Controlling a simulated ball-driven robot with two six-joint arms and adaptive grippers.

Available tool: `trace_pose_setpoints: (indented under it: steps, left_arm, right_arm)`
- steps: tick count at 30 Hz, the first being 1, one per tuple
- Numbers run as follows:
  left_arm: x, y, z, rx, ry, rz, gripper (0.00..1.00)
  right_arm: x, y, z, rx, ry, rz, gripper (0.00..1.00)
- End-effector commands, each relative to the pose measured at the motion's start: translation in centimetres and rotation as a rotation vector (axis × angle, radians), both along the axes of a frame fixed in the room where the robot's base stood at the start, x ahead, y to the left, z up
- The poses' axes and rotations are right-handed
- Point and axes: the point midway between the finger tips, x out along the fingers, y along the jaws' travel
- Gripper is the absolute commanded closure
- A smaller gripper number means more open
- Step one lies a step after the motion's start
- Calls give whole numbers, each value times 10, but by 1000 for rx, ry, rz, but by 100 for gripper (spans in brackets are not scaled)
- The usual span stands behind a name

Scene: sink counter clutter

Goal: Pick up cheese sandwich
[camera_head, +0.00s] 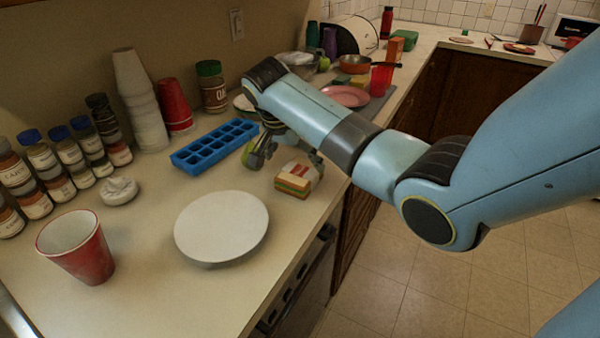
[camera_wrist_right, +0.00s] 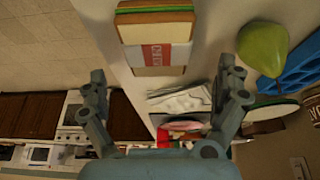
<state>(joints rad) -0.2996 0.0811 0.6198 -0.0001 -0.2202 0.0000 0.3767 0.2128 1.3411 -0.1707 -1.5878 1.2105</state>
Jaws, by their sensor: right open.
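The cheese sandwich (camera_head: 293,187), in a wrapper with a red label, lies on the counter near its front edge. In the right wrist view the sandwich (camera_wrist_right: 156,54) shows at the top, ahead of the fingers, with bread-coloured and green layers along its edge. My right gripper (camera_head: 288,153) is just behind and above the sandwich, partly hidden by my own arm in the head view. In the right wrist view its fingers (camera_wrist_right: 164,78) are spread wide with nothing held between them. My left gripper is not in view.
A green fruit (camera_wrist_right: 262,48) and a blue ice tray (camera_head: 213,147) are close beside the gripper. A white round plate (camera_head: 221,226) and a red cup (camera_head: 77,251) stand nearer. Jars (camera_head: 40,158) and stacked cups (camera_head: 140,100) line the wall. Counter between tray and plate is clear.

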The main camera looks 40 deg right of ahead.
Motion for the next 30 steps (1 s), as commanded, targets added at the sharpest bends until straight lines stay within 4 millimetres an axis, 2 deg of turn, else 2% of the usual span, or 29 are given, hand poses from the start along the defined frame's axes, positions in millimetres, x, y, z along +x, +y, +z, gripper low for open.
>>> trace_pose_setpoints:
  steps: [5, 13, 30]
  left_arm:
    - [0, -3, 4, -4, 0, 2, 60]
    - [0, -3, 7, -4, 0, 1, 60]
    - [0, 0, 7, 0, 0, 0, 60]
  right_arm:
    - [-1, -5, -14, 0, 3, 0, 0]
    - [1, -18, -51, 0, 1, 1, 0]
    - [1, -19, -56, 0, 0, 2, 0]
